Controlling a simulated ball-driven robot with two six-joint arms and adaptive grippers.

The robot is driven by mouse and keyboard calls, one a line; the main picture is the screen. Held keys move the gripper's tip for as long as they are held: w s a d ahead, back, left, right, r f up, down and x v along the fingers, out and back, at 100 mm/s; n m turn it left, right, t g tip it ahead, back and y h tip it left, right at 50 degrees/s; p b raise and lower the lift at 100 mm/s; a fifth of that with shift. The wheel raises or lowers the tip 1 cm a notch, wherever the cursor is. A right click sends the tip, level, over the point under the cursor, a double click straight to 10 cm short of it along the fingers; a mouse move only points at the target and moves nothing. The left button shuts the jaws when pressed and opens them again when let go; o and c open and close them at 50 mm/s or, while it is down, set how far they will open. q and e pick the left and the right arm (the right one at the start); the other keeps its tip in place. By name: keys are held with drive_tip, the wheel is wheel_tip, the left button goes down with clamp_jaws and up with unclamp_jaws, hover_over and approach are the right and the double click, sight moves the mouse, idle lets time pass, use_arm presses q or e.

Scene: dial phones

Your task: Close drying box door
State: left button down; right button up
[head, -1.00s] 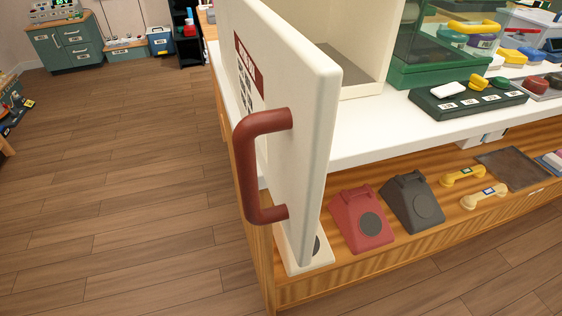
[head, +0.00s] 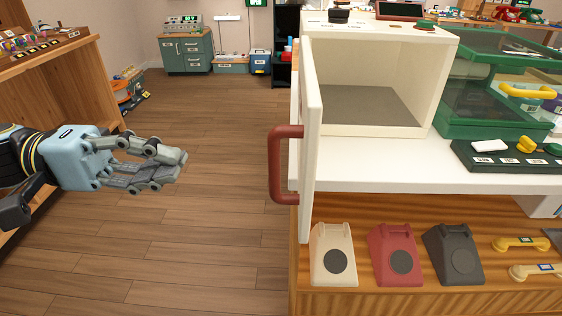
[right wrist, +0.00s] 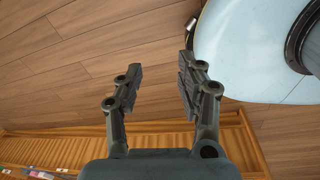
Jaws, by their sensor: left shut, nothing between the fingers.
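The cream drying box (head: 440,85) stands on the white counter with its front open, showing an empty grey floor inside. Its door (head: 311,140) is swung wide open at the box's left side and shows nearly edge-on, with a dark red handle (head: 276,165) on its left face. My left gripper (head: 178,167) is shut and empty, left of the handle with a wide gap of floor between. My right gripper (right wrist: 158,78) shows only in the right wrist view, with its fingers apart and nothing between them, above the wooden floor.
A green clear-walled box (head: 487,130) stands right of the drying box. White, red and grey phone bodies (head: 397,255) sit on the wooden shelf below the counter (head: 400,178). A wooden bench (head: 75,75) is at the left. Floor between is clear.

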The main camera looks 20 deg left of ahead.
sight(303, 165)
use_arm(q)
drive_tip(key=x, duration=1.2)
drive_tip(key=shift+b, duration=0.35)
drive_tip(key=shift+w+d, duration=0.25)
drive_tip(key=shift+d, duration=0.45)
drive_tip(key=shift+d, duration=0.1)
